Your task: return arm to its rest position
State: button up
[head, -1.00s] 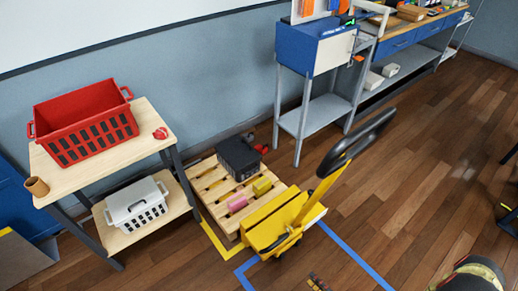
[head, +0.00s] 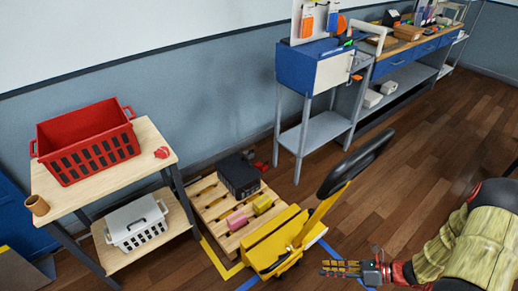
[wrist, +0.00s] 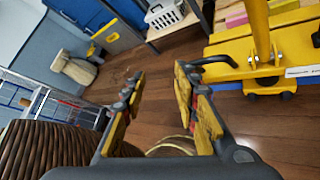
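My gripper (head: 327,268) is at the lower right of the head view, low over the wooden floor and just right of the yellow pallet jack. My arm, in a greenish-yellow sleeve, reaches in from the right edge. In the wrist view, the two yellow-and-grey fingers of my gripper (wrist: 160,85) stand wide apart with only floor between them. Nothing is held.
The yellow pallet jack (head: 272,245) stands close left of my gripper, its black handle rising near my arm. A wooden pallet (head: 212,205) carries boxes. A table holds a red crate (head: 88,145). A blue-and-white cabinet (head: 322,68) stands behind. Floor (head: 420,160) at right is clear.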

jog(key=s+a+r+n+h+p, duration=0.1)
jog(key=s+r+n+h, duration=0.2)
jog(key=r+n, duration=0.6)
jog(key=s+a+r+n+t+h+p, duration=0.1)
jog(key=r+n+h, duration=0.4)
jog(key=r+n, duration=0.5)
jog(key=s+a+r+n+h+p, duration=0.1)
jog(key=s+a+r+n+h, duration=0.2)
jog(key=r+n, duration=0.7)
notch_tip(320, 180, up, 12)
jog(key=shift+s+a+r+t+h, duration=0.2)
jog(key=shift+s+t+h, duration=0.2)
jog(key=shift+s+h, duration=0.55)
jog(key=shift+s, duration=0.1)
